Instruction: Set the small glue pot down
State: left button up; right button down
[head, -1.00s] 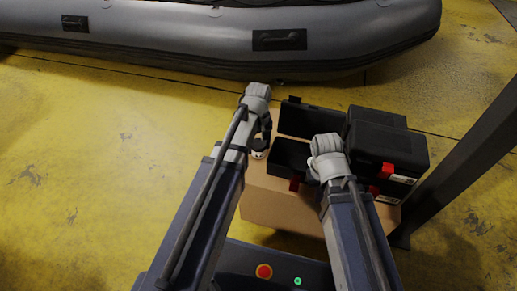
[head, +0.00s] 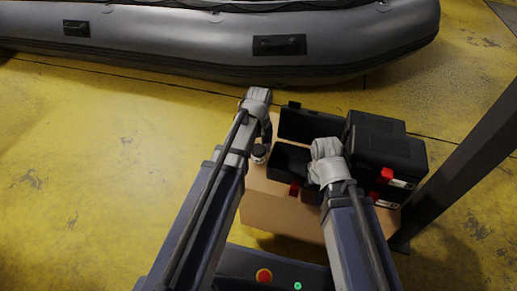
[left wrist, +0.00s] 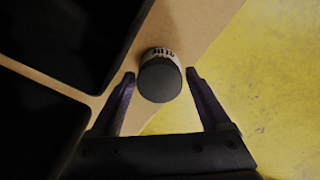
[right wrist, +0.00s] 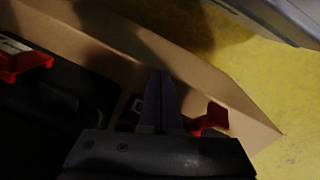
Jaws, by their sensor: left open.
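The small glue pot (head: 259,153), white with a dark lid, stands upright on the cardboard box, close to the open black case (head: 291,158). In the left wrist view the pot (left wrist: 160,79) shows its round dark lid from above. My left gripper (left wrist: 160,74) is open, with one finger on each side of the pot and gaps between. In the head view the left gripper (head: 265,132) is mostly hidden by its arm. My right gripper (right wrist: 162,75) has its fingers together over the black case area, beside a red latch (right wrist: 210,119); nothing shows between them.
The cardboard box (head: 270,207) carries several black cases, including a closed one (head: 388,156) at right with a red latch. A dark post (head: 460,165) stands at right. A grey inflatable boat (head: 200,40) lies behind. The yellow floor at left is clear.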

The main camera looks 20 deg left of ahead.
aim_at(259, 148)
pick_arm(q)
notch_tip(259, 148, up, 12)
jog(key=p, duration=1.1)
jog(key=s+d+m+y, duration=0.1)
jog(key=s+d+m, duration=0.9)
jog(key=s, duration=0.4)
jog(key=shift+s+d+f+m, duration=0.15)
jog(key=shift+s+d+m, duration=0.1)
jog(key=shift+m, duration=0.25)
jog(key=shift+c, duration=0.3)
